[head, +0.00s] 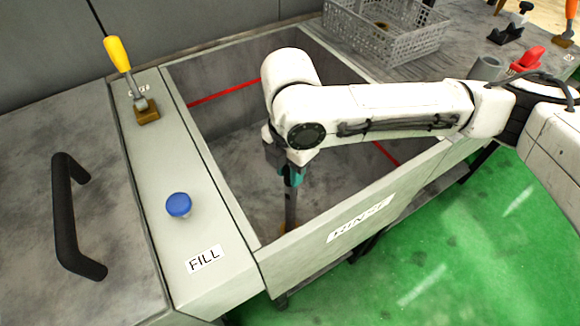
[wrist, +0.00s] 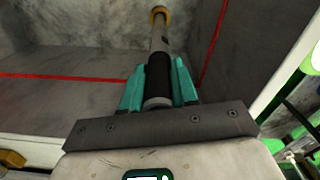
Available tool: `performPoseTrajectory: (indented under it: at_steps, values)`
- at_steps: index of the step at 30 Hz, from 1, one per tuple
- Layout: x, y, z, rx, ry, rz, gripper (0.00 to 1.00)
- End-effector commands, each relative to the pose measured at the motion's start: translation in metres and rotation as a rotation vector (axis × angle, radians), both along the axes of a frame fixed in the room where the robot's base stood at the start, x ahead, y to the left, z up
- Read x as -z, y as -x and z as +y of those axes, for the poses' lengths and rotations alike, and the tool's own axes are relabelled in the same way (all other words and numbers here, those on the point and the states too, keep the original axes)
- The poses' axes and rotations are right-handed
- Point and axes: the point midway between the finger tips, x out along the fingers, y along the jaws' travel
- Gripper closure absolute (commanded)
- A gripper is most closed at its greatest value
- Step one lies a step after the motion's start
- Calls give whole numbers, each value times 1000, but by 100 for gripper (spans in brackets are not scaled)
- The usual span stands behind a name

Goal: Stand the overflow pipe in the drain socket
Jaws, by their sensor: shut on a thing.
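The overflow pipe is a grey tube with a black band; in the head view its lower part (head: 291,208) points down into the rinse tank (head: 355,222), and it also shows in the wrist view (wrist: 159,40). My gripper (head: 290,178) is shut on the pipe, its teal fingers on both sides of the black band in the wrist view (wrist: 159,76). The drain socket, a brass ring (wrist: 159,10), shows at the pipe's far end, in line with it. I cannot tell whether the pipe's end is inside the ring or just above it. The pipe looks about upright.
The tank walls, with a red line (head: 225,92), surround my gripper. On the left ledge are a yellow-handled lever (head: 118,55) and a blue FILL button (head: 179,205). A grey basket (head: 385,30) stands behind the tank. A red-handled item (head: 527,60) sits at right.

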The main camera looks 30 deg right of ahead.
Motion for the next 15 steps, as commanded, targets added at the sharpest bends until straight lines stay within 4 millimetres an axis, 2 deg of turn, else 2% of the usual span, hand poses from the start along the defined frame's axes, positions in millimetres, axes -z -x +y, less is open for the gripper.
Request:
performPoseTrajectory:
  at_steps: [14, 15]
  values:
    - [7, 0, 0, 0, 0, -1, 100]
    - [7, 0, 0, 0, 0, -1, 70]
